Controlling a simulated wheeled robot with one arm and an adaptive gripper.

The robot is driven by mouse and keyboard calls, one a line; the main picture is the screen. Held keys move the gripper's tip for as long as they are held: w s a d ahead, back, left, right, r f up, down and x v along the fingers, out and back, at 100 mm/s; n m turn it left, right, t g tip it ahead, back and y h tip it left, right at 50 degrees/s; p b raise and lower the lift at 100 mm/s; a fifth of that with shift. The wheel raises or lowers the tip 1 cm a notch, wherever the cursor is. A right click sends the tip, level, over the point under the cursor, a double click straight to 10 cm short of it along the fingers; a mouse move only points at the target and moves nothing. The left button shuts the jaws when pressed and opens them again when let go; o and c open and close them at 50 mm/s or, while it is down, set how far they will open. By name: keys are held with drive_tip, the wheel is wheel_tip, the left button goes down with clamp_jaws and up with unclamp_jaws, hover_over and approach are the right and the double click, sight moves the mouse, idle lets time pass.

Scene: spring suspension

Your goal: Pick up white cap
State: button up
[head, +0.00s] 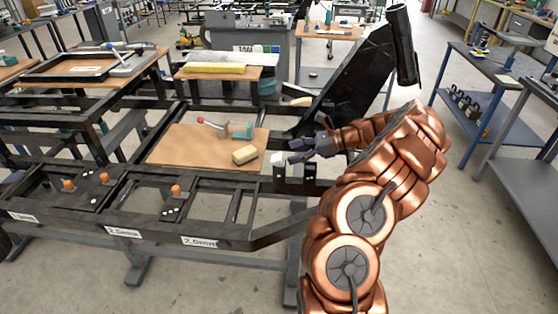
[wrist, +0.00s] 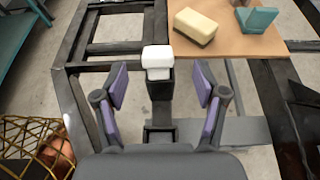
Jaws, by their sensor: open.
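The white cap (wrist: 157,58) sits on top of a black upright post on the dark metal frame in the wrist view. In the head view the white cap (head: 279,158) shows small, just left of my gripper (head: 300,151). In the wrist view my gripper (wrist: 160,100) is open, with purple-padded fingers on either side of the black post. The cap lies just beyond the fingertips and between their lines. Nothing is held. The fingers are partly hard to make out in the head view.
A wooden board (head: 190,146) lies on the black frame (head: 140,215) left of the cap. It carries a yellowish block (head: 245,155), a teal block (head: 243,131) and a red-tipped lever (head: 212,123). A tall dark slanted part (head: 352,75) rises behind my arm.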

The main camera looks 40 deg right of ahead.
sight(282, 155)
drive_tip(key=shift+p+x, duration=1.1)
drive_tip(key=shift+x, duration=1.6)
drive_tip(key=shift+s+a, duration=0.1)
drive_tip(key=shift+a, duration=0.05)
drive_tip(key=c, duration=1.3)
drive_tip(key=shift+c, duration=0.2)
